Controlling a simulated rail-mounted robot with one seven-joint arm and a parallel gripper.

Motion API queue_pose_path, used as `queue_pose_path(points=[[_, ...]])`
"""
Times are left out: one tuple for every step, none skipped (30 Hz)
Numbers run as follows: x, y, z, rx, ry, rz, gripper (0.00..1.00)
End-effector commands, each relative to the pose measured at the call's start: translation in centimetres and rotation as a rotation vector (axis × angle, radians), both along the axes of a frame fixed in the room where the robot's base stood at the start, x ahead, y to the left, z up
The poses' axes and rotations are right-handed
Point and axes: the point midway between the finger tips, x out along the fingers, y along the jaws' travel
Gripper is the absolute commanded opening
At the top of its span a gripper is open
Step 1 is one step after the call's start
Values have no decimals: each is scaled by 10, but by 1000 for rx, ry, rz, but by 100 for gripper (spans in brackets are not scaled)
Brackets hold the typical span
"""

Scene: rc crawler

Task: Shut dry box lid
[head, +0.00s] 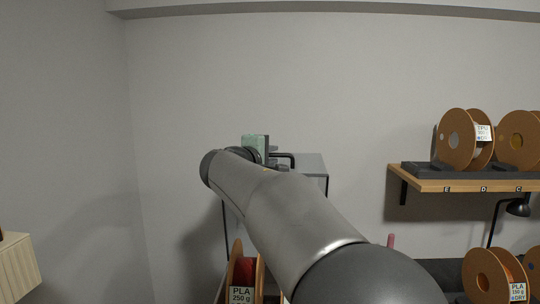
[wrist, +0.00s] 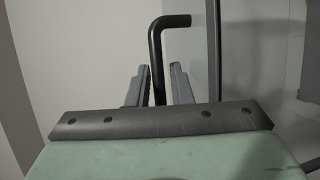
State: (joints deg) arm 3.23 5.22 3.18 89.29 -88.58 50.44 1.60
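The grey dry box (head: 312,163) stands against the back wall, mostly hidden behind my arm in the head view. A black bent handle (head: 286,156) shows at its left; I cannot tell the lid's angle. In the wrist view the handle (wrist: 156,45) rises between the two fingers and bends right at its top. My gripper (wrist: 159,82) is open, with one finger on each side of the bar. The left finger looks close to the bar and a gap shows at the right one; contact is unclear. In the head view the fingers are hard to make out.
A wall shelf (head: 460,185) with brown filament spools (head: 458,140) is at the right. More spools stand low, including a red one (head: 243,275) below my arm. A black lamp (head: 518,207) is at the right. A wooden block (head: 18,268) is at lower left.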

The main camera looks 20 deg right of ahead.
Motion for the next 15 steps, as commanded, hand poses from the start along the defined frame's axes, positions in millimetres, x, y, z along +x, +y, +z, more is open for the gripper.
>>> queue_pose_path(points=[[0,0,0,0,0,0,19],[0,0,0,0,0,0,17],[0,0,0,0,0,0,6],[0,0,0,0,0,0,0],[0,0,0,0,0,0,0],[0,0,0,0,0,0,0],[0,0,0,0,0,0,0],[0,0,0,0,0,0,0],[-1,0,0,-1,-1,0,0],[-1,0,0,0,-1,0,0],[-1,1,-1,-2,-3,0,0],[-2,1,-2,-2,-5,0,0],[-3,1,-2,-4,-8,-1,0],[-4,2,-3,-6,-12,-1,0],[-6,3,-4,-8,-18,-1,0]])
